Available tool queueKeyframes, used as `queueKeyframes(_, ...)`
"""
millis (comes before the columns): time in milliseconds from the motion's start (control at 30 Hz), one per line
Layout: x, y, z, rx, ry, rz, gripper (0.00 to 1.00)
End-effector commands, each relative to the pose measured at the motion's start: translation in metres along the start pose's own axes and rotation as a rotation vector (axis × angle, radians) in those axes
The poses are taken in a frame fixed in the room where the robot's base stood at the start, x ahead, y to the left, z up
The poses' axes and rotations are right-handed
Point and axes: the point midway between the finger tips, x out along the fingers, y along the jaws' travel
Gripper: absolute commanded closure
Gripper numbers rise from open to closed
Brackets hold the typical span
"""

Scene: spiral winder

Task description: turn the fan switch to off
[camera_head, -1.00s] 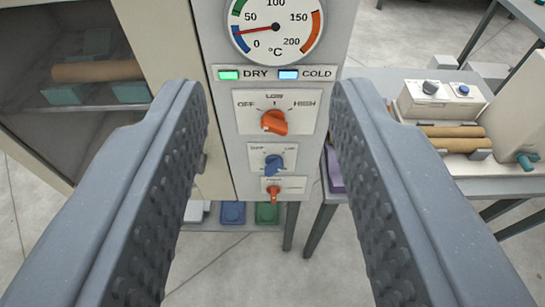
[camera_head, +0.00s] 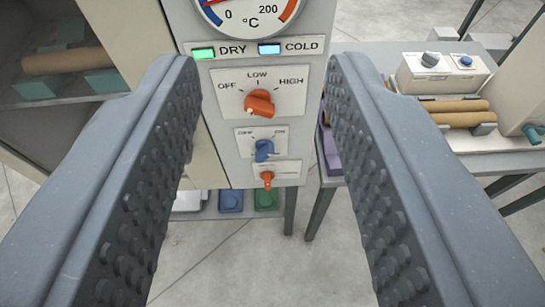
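A large orange knob (camera_head: 259,103) sits on a white plate marked OFF, LOW and HIGH on the grey control panel (camera_head: 220,150). It has a pale mark at its lower left; I cannot tell for sure which label it points to. Below it are a blue knob (camera_head: 264,150) with tiny labels and a small orange knob (camera_head: 267,180). The word "fan" is not readable on any plate. My gripper (camera_head: 265,70) is open and empty, its two studded fingers on either side of the panel in the picture. No finger visibly touches a knob.
Above the knobs are lit DRY (camera_head: 203,54) and COLD (camera_head: 269,49) lamps and a dial gauge (camera_head: 247,12). An open cabinet (camera_head: 130,25) stands at left. At right, a table (camera_head: 400,60) holds a machine with rolls. Grey floor shows below.

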Motion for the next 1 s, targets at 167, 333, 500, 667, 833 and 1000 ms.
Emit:
queueKeyframes(167, 0.091, 0.059, 0.097, 0.129, -0.096, 0.028, 0.64)
queueKeyframes(333, 0.153, 0.081, 0.208, 0.286, -0.155, -0.023, 0.64)
queueKeyframes(500, 0.176, 0.063, 0.285, 0.463, -0.167, -0.127, 0.64)
queueKeyframes(667, 0.179, 0.042, 0.314, 0.587, -0.155, -0.206, 0.64)
queueKeyframes(833, 0.181, 0.033, 0.321, 0.625, -0.148, -0.234, 0.64)
queueKeyframes(1000, 0.196, 0.03, 0.321, 0.623, -0.148, -0.234, 0.64)
